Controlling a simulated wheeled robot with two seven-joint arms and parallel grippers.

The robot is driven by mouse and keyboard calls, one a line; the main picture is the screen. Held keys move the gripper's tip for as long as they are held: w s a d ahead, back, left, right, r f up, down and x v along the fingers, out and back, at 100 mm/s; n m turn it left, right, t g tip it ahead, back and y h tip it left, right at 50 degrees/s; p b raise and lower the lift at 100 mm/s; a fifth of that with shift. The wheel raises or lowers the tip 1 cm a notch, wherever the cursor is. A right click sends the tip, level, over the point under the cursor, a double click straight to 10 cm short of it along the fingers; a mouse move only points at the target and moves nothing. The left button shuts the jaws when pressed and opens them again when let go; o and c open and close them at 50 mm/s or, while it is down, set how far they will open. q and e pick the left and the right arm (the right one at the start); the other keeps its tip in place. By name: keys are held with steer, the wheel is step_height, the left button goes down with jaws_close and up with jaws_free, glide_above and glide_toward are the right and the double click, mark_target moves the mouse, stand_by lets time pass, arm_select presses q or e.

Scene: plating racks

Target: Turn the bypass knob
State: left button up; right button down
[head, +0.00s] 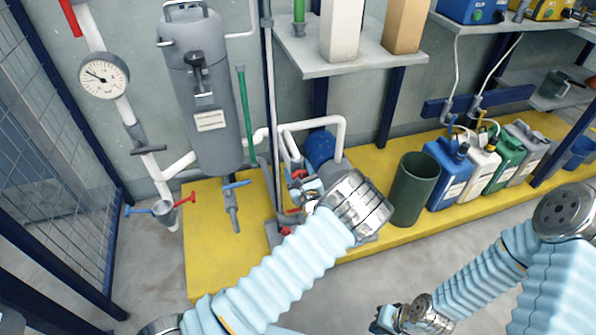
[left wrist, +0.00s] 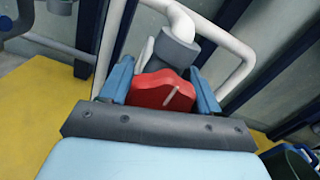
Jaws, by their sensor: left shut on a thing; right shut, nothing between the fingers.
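The bypass knob (left wrist: 163,92) is a red, lobed knob with a pale line on its face, on a grey valve body (left wrist: 176,50) fixed to white pipe. In the left wrist view the fingers of my left gripper (left wrist: 162,84) stand on either side of it, shut on it. In the head view my left gripper (head: 303,188) is at the pipework beside the blue pump, and my wrist hides most of the knob. My right gripper (head: 384,321) is shut and empty, low over the floor near the bottom edge.
A grey filter tank (head: 208,130) and a pressure gauge (head: 103,75) stand to the left. A dark green bin (head: 413,188) and several canisters (head: 480,170) stand right on the yellow platform (head: 222,262). A shelf (head: 345,62) hangs above. The floor in front is clear.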

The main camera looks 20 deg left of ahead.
arm_select(q)
steer(key=shift+r+m+p, duration=0.1)
steer(key=shift+m+p, duration=0.3)
steer(key=shift+m, duration=0.6)
steer(key=m, duration=0.3)
steer(key=shift+m+p, duration=0.35)
steer(key=shift+m, duration=0.05)
steer(key=o, duration=1)
steer(key=v, duration=1.3)
steer(key=shift+s+d+b, duration=0.25)
steer(key=shift+s+b, duration=0.05)
steer(key=shift+s, duration=0.05)
